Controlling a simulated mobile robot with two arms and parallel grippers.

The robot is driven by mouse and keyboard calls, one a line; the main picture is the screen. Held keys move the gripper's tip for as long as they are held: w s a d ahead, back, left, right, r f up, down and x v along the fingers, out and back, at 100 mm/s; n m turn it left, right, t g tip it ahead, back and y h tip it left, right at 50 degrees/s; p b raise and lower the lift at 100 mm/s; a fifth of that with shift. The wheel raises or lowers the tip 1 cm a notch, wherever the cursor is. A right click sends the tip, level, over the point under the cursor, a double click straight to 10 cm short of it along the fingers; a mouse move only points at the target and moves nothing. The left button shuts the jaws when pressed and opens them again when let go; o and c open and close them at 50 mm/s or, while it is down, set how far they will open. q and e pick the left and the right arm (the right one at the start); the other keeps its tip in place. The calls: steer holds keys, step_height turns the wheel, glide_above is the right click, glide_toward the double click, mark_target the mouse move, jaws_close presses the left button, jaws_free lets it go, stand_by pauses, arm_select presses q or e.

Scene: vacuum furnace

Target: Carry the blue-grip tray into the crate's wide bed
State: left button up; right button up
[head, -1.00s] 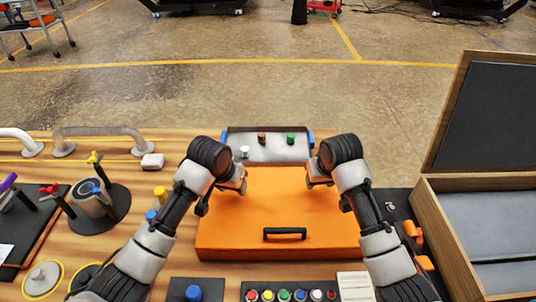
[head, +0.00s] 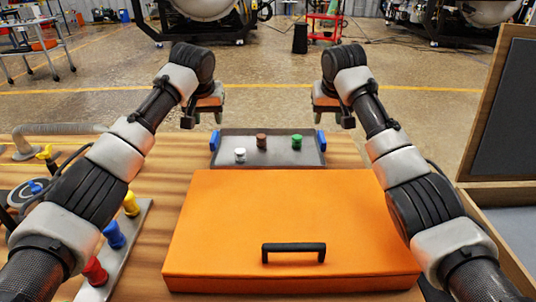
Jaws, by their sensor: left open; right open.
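The grey tray (head: 284,157) lies flat on the wooden bench behind the orange case. It has a blue grip at its left end (head: 214,141) and another at its right end (head: 321,141). A white peg (head: 240,155), a brown peg (head: 262,141) and a green peg (head: 297,142) stand in it. My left gripper (head: 204,117) is open, fingers down, near and above the left grip. My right gripper (head: 333,117) is open likewise near the right grip. Neither holds anything. The wooden crate (head: 508,240) is at the right, partly cut off, its lid (head: 511,110) raised.
The closed orange case (head: 285,215) with a black handle (head: 293,248) fills the bench in front of the tray. Several coloured knobs (head: 114,234) stand on a strip at left. A pipe handle (head: 60,129) is at the far left. Bench around the tray's sides is clear.

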mark_target(214, 136)
arm_select(q)
steer(key=shift+f, duration=0.1)
arm_select(e)
steer(key=shift+f, duration=0.1)
arm_select(q)
steer(key=x, duration=1)
steer(key=shift+w+f, duration=0.25)
steer(key=shift+f, duration=0.05)
arm_select(e)
steer(key=x, duration=1)
steer(key=shift+w+f, duration=0.15)
steer(key=shift+f, duration=0.2)
arm_select(q)
jaws_close()
arm_select(e)
jaws_close()
steer(key=shift+r, duration=0.1)
